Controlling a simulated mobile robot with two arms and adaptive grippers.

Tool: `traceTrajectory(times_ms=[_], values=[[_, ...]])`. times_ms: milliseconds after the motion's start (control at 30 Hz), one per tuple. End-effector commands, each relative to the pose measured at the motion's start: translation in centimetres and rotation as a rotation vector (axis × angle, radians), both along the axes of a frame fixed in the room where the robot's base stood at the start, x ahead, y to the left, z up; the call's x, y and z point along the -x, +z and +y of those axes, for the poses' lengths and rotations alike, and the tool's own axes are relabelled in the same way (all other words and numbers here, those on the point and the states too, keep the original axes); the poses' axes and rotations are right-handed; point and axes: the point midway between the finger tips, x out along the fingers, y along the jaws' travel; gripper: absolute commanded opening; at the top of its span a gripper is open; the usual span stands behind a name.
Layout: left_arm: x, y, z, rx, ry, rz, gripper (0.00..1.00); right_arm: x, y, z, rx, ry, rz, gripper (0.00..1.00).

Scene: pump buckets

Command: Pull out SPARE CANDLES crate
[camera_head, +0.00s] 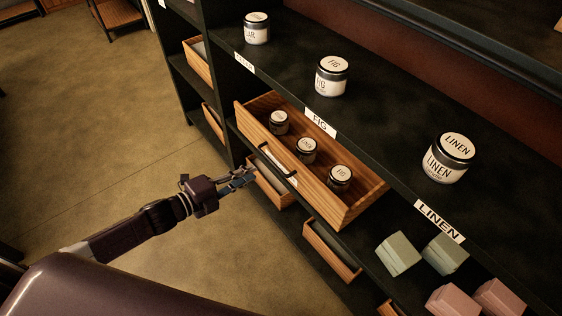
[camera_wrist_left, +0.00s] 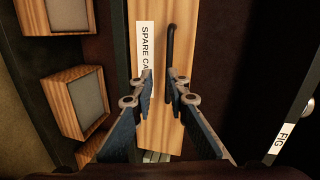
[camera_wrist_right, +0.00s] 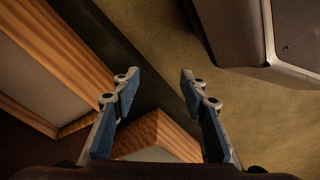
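My left gripper (camera_head: 245,176) is open in front of the crate front, near the handle. The handle passes behind one fingertip; I cannot tell whether they touch. My right gripper (camera_wrist_right: 157,82) is open and empty, and out of the head view.
Jars labelled FIG (camera_head: 331,77) and LINEN (camera_head: 447,158) and another jar (camera_head: 256,29) stand on the shelf top. Lower wooden crates (camera_head: 331,250) sit below. Green and pink blocks (camera_head: 398,253) lie at the lower right. The floor at left is open.

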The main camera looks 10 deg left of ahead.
Motion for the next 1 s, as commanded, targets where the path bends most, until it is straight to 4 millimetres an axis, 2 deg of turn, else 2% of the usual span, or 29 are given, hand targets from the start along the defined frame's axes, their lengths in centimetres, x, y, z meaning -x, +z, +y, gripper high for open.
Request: traceTrajectory(times_ms=[33, 200, 600, 800, 1000], values=[[0.1, 0.3, -0.4, -0.017, -0.033, -0.028, 0.15, -0.1, -0.4, 0.0, 0.0, 0.0, -0.002, 0.4], [-0.2, 1.0, -1.4, -0.032, -0.068, -0.06, 0.15, -0.4, 0.0, 0.1, -0.001, -0.001, -0.003, 0.4], [-4.5, -0.1, -4.6, -0.029, -0.064, -0.059, 0.15, -1.7, 1.6, 0.2, -0.001, -0.003, -0.015, 0.4], [-5.6, -0.4, -5.5, -0.03, -0.063, -0.056, 0.15, -2.0, 2.2, 0.3, -0.003, -0.004, -0.02, 0.4], [-5.7, -0.5, -5.6, -0.03, -0.063, -0.056, 0.15, -2.1, 2.4, 0.3, -0.001, -0.004, -0.019, 0.4]])
